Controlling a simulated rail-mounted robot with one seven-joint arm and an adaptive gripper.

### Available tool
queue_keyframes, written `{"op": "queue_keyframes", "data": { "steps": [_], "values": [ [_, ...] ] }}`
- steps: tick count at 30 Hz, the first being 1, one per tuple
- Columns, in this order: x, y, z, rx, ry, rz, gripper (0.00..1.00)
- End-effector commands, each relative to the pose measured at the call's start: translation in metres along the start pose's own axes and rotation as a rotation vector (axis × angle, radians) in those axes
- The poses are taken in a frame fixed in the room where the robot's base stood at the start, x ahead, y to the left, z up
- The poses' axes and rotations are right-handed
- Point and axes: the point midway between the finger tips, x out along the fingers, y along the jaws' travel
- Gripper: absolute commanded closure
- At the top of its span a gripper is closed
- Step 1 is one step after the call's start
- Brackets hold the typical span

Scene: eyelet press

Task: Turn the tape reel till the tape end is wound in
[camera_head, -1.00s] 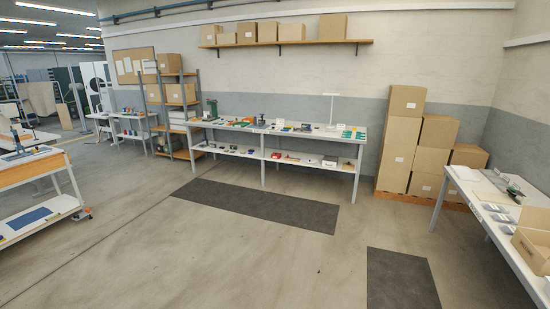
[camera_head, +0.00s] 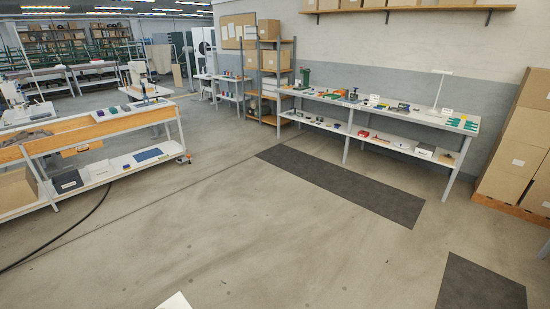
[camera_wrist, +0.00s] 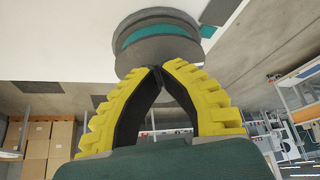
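In the wrist view my gripper (camera_wrist: 159,70) has two yellow ribbed fingers with black inner faces. The fingertips come together with nothing seen between them. A round dark grey part with a teal band shows just beyond the tips; it may be part of my own body. A green upright device (camera_head: 305,76) stands at the left end of the long white bench (camera_head: 400,115), too small to identify. My gripper is not in the head view.
Small coloured items lie on the long bench. A wood-edged workbench (camera_head: 100,131) stands at left, with a dark cable (camera_head: 85,218) on the floor beside it. Stacked cartons (camera_head: 515,150) stand at right. Dark mats (camera_head: 340,185) lie on the floor; the middle floor is clear.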

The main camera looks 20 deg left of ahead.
Motion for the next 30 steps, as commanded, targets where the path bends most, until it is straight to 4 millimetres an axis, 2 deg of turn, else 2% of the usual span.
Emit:
{"op": "queue_keyframes", "data": {
  "steps": [20,30],
  "values": [
    [0.0002,-0.0071,-0.0017,0.000,0.001,-0.001,1.00],
    [-0.0066,-0.0088,0.0037,0.001,0.000,-0.001,1.00]
  ]
}}
